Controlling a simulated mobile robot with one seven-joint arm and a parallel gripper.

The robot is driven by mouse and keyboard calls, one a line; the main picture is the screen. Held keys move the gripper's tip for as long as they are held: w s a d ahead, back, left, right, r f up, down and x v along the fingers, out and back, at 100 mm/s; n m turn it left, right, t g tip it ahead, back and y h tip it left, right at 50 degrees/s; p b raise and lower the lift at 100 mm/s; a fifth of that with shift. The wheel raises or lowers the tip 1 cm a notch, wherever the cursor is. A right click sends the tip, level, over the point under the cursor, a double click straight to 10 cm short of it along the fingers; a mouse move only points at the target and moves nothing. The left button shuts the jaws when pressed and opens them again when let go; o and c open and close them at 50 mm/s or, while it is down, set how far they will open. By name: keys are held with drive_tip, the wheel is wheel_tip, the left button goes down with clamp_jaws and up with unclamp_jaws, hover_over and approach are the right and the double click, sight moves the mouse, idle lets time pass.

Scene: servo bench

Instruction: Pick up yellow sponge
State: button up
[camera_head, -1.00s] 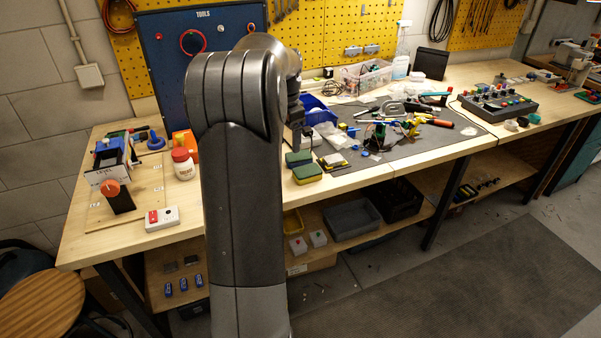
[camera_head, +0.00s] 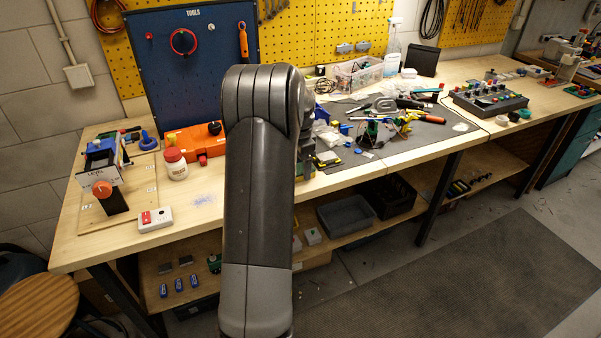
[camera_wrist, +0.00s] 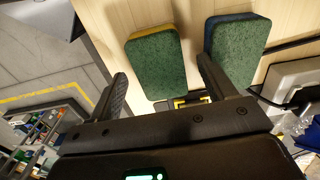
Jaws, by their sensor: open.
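The yellow sponge (camera_wrist: 156,62) shows in the wrist view as a block with a green scouring top and a thin yellow edge. It lies on the light wooden bench top. My gripper (camera_wrist: 161,70) is open, and the sponge appears between its two fingers with no visible contact. A second sponge (camera_wrist: 236,48), green-topped with a blue edge, lies just to the right, behind the tip of the right finger. In the head view my arm hides both sponges and most of my gripper.
A yellow-and-black item (camera_wrist: 188,101) lies near the sponges. On the bench (camera_head: 240,205) stand a white jar (camera_head: 175,165) and a red-and-white box (camera_head: 154,219) to the left. Tools and parts crowd the grey mat (camera_head: 400,150) to the right.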

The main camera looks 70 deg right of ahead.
sight(300, 168)
drive_tip(key=shift+f, duration=0.85)
drive_tip(key=shift+c, duration=0.3)
drive_tip(key=c, duration=1)
wheel_tip(300, 168, up, 5)
drive_tip(key=shift+d+f, duration=0.1)
drive_tip(key=shift+f, duration=0.05)
drive_tip(key=s+r, duration=0.2)
drive_tip(key=s, duration=0.1)
drive_tip(key=s+a+r, duration=0.1)
drive_tip(key=s+r, duration=0.1)
drive_tip(key=s, duration=0.2)
drive_tip(key=s+a+r, duration=0.1)
drive_tip(key=s+r, duration=0.1)
drive_tip(key=s, duration=0.2)
drive_tip(key=shift+s+a+r, duration=0.2)
drive_tip(key=shift+s, duration=0.05)
